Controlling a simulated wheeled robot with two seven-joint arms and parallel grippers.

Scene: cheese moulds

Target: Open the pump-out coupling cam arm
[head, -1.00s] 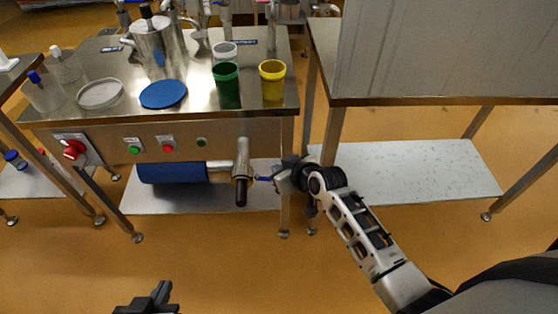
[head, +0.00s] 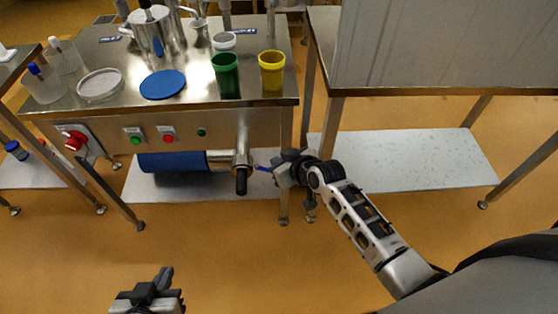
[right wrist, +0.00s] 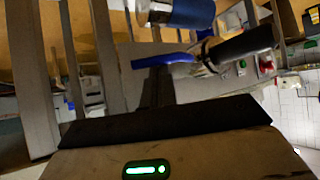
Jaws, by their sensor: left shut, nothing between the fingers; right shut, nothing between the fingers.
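The pump-out coupling (head: 241,160) is a metal fitting at the end of the pipe under the steel table's front, with a black lower end. Its blue cam arm (head: 262,168) sticks out to the right. My right gripper (head: 275,170) is shut and empty, with its tips beside the cam arm's outer end. In the right wrist view the blue cam arm (right wrist: 165,61) lies across just beyond the dark fingertips (right wrist: 155,85); I cannot tell whether they touch. My left gripper (head: 165,276) is shut and empty, low at the front over open floor.
A blue pump body (head: 172,162) lies left of the coupling, above a low shelf (head: 195,187). Table legs (head: 284,165) stand close behind my right gripper. Green (head: 226,76) and yellow (head: 272,74) cups stand above on the table. The floor in front is clear.

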